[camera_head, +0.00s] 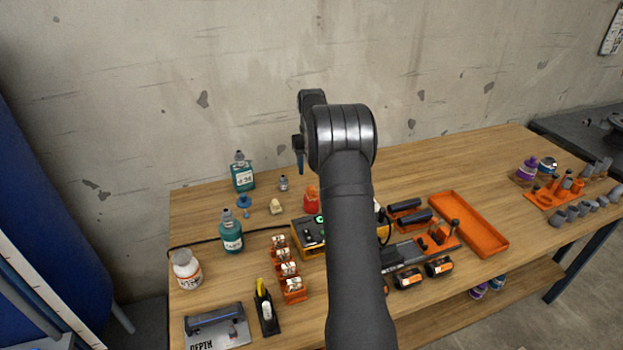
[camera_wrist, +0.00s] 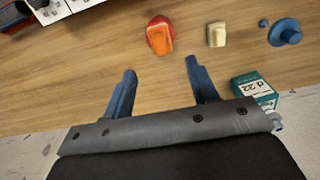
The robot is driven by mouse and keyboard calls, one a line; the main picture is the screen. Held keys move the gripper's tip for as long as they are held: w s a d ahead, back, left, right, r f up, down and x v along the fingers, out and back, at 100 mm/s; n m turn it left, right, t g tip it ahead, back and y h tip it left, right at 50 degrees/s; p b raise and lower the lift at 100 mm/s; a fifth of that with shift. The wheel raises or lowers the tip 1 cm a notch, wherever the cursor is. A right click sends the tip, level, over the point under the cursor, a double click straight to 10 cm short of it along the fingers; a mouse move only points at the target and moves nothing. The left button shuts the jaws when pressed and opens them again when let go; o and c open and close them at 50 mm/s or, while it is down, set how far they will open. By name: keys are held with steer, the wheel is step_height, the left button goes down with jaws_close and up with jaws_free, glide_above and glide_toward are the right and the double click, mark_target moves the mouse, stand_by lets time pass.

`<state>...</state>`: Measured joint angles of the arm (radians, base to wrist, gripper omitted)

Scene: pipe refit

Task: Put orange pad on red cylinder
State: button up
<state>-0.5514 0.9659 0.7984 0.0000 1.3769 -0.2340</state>
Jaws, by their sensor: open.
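A red piece (camera_head: 311,206) stands near the back of the wooden table, left of my arm in the head view. In the wrist view the red piece (camera_wrist: 153,22) carries an orange face (camera_wrist: 161,42) on the side toward my fingers. I cannot tell whether the orange face is a separate pad or part of the red piece. My gripper (camera_wrist: 160,64) is open and empty, its two blue fingers apart. In the wrist view the red piece lies just beyond the gap between the fingertips, not between them. In the head view my gripper (camera_head: 300,160) is above the table's back part.
A cream block (camera_head: 276,206), a blue knobbed piece (camera_head: 243,202) and a green bottle (camera_head: 242,175) stand to the left. Orange racks with small parts (camera_head: 288,268) and a yellow-black device (camera_head: 308,232) lie nearer. An orange tray (camera_head: 470,222) is at right.

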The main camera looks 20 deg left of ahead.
step_height(320, 180, up, 2)
steer(key=shift+r, duration=0.25)
step_height(320, 180, down, 12)
steer(key=shift+f, duration=0.15)
steer(key=shift+r, duration=1.85)
